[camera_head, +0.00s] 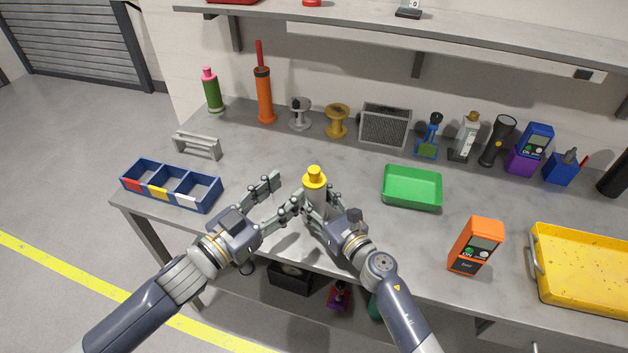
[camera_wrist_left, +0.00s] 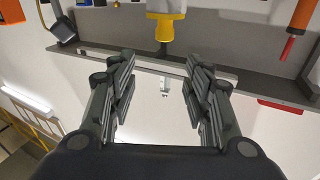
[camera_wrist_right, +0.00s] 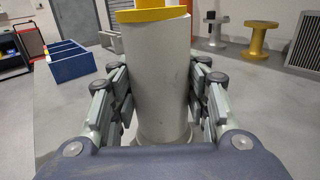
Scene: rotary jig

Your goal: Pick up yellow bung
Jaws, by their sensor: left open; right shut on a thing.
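The yellow bung (camera_head: 314,177) sits in the top of an upright grey cylinder (camera_head: 317,200) near the front of the workbench. Its lower yellow edge also shows at the top of the right wrist view (camera_wrist_right: 152,14). My right gripper (camera_wrist_right: 160,88) is shut around the cylinder, one finger on each side, below the bung. My left gripper (camera_head: 286,190) is open just left of the cylinder. In the left wrist view its fingers (camera_wrist_left: 158,80) are spread with nothing between them.
A blue three-part bin (camera_head: 193,199) stands left and a green tray (camera_head: 412,203) right. An orange meter (camera_head: 475,246) and a yellow tray (camera_head: 583,306) stand farther right. Spools (camera_head: 336,121), bottles and tools line the back. A shelf (camera_head: 440,40) hangs above.

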